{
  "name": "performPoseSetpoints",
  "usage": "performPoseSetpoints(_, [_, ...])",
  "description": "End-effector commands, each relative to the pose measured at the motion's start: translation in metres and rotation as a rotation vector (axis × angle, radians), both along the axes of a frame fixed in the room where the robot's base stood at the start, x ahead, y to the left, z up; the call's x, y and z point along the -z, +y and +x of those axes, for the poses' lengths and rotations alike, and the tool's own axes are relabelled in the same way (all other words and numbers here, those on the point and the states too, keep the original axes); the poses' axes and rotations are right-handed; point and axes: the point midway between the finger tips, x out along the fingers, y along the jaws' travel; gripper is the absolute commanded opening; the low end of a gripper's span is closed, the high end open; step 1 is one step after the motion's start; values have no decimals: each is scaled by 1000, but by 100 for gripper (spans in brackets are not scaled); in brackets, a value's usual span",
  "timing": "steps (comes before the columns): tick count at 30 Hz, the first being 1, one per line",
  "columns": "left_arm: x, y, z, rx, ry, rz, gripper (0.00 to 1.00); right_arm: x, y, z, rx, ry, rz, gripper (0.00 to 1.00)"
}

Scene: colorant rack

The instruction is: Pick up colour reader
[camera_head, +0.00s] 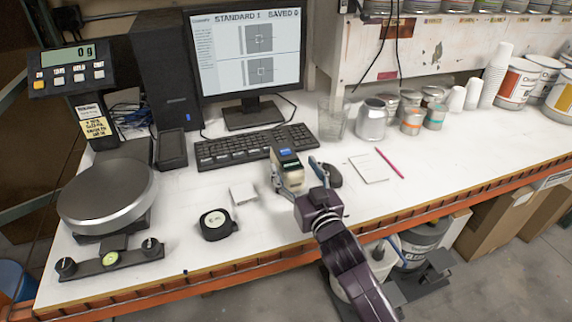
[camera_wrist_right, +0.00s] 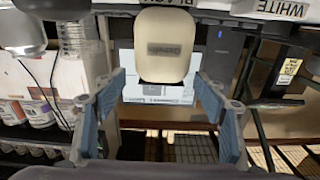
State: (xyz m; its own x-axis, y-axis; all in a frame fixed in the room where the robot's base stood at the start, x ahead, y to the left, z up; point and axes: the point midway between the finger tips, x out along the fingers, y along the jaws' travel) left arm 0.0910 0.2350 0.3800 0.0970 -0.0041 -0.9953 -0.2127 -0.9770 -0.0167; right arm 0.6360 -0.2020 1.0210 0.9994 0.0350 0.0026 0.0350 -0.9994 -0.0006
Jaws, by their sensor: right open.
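The colour reader (camera_head: 287,168) is a cream device with a dark top that bears a small lit screen. It stands upright on the white worktop, in front of the keyboard. In the right wrist view its cream body (camera_wrist_right: 162,45) shows at the top centre, between and beyond the blue-grey finger pads. My right gripper (camera_head: 299,182) is open at the reader's near side, its fingers spread to either side. It also shows in the wrist view (camera_wrist_right: 160,84). I see no finger pressed on the reader. My left gripper is not in view.
A dark mouse (camera_head: 331,174) lies close right of the reader. A black tape measure (camera_head: 216,224) and a small white block (camera_head: 243,193) lie to the left. The keyboard (camera_head: 254,146) is behind. A notepad (camera_head: 369,168) and pink pencil (camera_head: 390,162) lie right; the front right worktop is clear.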

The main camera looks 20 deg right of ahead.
Motion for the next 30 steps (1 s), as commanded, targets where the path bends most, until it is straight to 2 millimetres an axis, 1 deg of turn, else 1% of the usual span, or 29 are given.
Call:
performPoseSetpoints(1, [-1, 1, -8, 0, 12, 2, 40, -2, 0, 5, 0, -1, 0, 65])
performPoseSetpoints(3, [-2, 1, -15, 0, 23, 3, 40, 0, 1, 10, 0, 1, 0, 65])
performPoseSetpoints(6, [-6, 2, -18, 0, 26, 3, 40, -1, 1, 20, 0, 0, -2, 65])
performPoseSetpoints(11, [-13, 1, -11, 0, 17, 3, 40, 1, 3, 40, 0, 0, -1, 65])
performPoseSetpoints(15, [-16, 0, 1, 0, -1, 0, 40, 2, 3, 54, 1, 1, -1, 65])
performPoseSetpoints(19, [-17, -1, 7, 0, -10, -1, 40, 3, 4, 58, 0, 0, 0, 65])
performPoseSetpoints(25, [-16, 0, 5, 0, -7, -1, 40, 4, 4, 58, 0, 0, 0, 65])
performPoseSetpoints(30, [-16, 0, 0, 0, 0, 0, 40, 4, 4, 58, 0, 1, 0, 46])
